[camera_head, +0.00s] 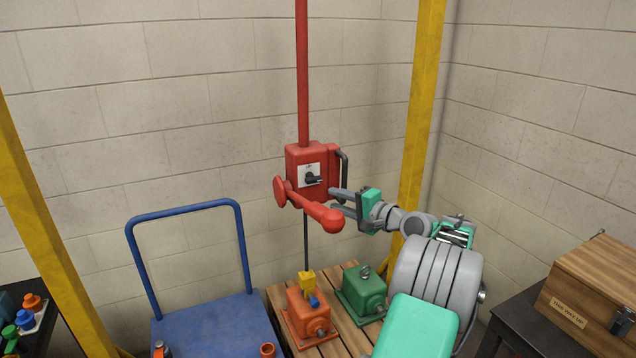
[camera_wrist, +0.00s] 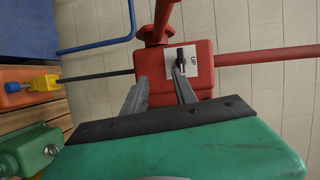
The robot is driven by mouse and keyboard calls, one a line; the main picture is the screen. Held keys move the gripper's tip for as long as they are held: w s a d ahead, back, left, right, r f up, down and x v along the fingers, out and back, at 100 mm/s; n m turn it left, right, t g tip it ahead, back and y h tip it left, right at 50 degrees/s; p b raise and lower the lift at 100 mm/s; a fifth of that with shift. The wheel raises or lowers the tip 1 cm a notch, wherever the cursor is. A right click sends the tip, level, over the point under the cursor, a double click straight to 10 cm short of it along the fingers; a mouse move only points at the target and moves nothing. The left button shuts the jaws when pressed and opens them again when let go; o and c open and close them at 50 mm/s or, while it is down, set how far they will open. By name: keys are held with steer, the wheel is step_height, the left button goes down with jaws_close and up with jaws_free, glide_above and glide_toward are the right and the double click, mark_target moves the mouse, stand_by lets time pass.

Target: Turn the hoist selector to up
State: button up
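The hoist selector (camera_head: 312,179) is a black knob on a white plate on the front of a red box (camera_head: 296,158). Its handle lies roughly sideways, pointing right in the head view. The selector also shows in the wrist view (camera_wrist: 180,56), just beyond the tip of one finger. My gripper (camera_head: 334,199) is open, its two grey fingers spread apart with nothing between them. It reaches in from the right, beside the box and close to the selector. In the wrist view my gripper (camera_wrist: 160,76) points at the box; whether a finger touches the knob I cannot tell.
A red arm (camera_head: 322,214) juts from the box below the selector, close to my fingers. A black handle (camera_head: 344,168) stands at the box's right. Below are an orange motor (camera_head: 308,315) and a green motor (camera_head: 362,292) on a pallet, and a blue cart (camera_head: 215,325).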

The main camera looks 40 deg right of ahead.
mark_target(317, 181)
steer(key=shift+t, duration=0.6)
steer(key=w+r, duration=0.1)
steer(key=w, duration=0.1)
steer(key=w+r+p, duration=0.1)
steer(key=w, duration=0.2)
steer(key=w+a+r, duration=0.1)
steer(key=w, duration=0.1)
steer(key=shift+w+r+p, duration=0.1)
steer(key=shift+w+p, duration=0.2)
steer(key=shift+c, duration=0.5)
jaws_close()
